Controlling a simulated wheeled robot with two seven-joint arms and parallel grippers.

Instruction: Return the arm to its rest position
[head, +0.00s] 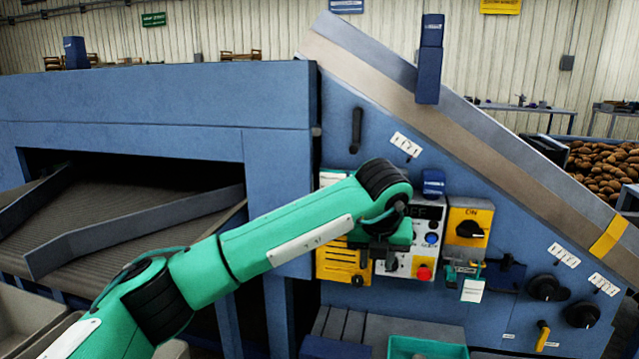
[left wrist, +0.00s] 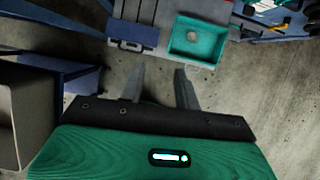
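My left arm (head: 290,232) is green and reaches from the lower left up to the front of the blue grader machine (head: 275,150). Its left gripper (head: 385,245) hangs in front of the control panel and covers part of it; its fingers are hard to make out there. In the left wrist view, the two grey fingers of the left gripper (left wrist: 159,78) stand apart, with only bare floor between them. The gripper holds nothing. My right arm and gripper are not in view.
The panel carries a red button (head: 424,273), a yellow switch box (head: 468,228) and black knobs (head: 547,287). A teal tray (left wrist: 178,47) and a blue case (left wrist: 133,35) lie beyond the fingers. A grey bin (left wrist: 22,100) stands at left. Concrete floor is clear between.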

